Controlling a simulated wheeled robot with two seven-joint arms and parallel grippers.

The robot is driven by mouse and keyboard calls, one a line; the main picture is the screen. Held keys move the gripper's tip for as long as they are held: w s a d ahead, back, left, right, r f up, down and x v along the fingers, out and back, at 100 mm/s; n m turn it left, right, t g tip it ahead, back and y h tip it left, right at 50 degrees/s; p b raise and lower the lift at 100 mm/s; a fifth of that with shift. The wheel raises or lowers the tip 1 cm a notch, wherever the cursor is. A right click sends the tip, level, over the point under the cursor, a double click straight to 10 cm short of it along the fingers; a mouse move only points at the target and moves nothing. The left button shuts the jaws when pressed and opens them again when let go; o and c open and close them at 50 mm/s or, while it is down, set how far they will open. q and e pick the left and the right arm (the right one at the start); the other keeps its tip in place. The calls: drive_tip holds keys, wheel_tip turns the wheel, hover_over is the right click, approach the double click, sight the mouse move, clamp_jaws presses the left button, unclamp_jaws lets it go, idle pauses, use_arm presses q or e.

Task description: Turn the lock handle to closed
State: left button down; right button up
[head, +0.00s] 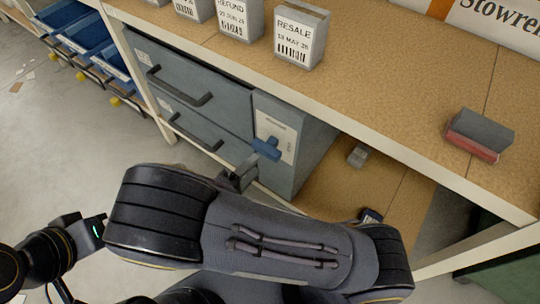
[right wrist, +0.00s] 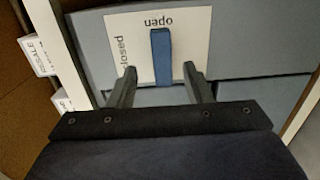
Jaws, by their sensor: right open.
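The blue lock handle (head: 266,149) sits on a pale label plate (head: 275,128) on the front of the grey drawer cabinet (head: 205,95). In the right wrist view the handle (right wrist: 161,56) stands upright, with its upper end beside the upside-down word "open". The word "closed" is on the plate's left side, partly covered by a finger. My right gripper (head: 243,176) is just in front of and below the handle. In the right wrist view its open fingers (right wrist: 159,72) lie either side of the handle's lower end, with gaps on both sides. My left gripper's fingers are not visible.
A shelf board (head: 390,90) overhangs the cabinet and carries labelled boxes (head: 300,38) and a grey-red block (head: 479,136). Black drawer pulls (head: 180,98) stick out. Blue bins (head: 88,42) stand at left. Open floor (head: 50,140) lies left of the cabinet.

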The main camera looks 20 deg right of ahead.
sight(263, 153)
drive_tip(key=shift+w+f+t, duration=0.3)
drive_tip(key=shift+t, duration=0.1)
drive_tip(key=b+x, duration=0.1)
drive_tip(key=x, duration=0.6)
drive_tip(key=shift+r, duration=0.1)
drive_tip(key=shift+c, duration=0.2)
drive_tip(key=c, duration=0.9)
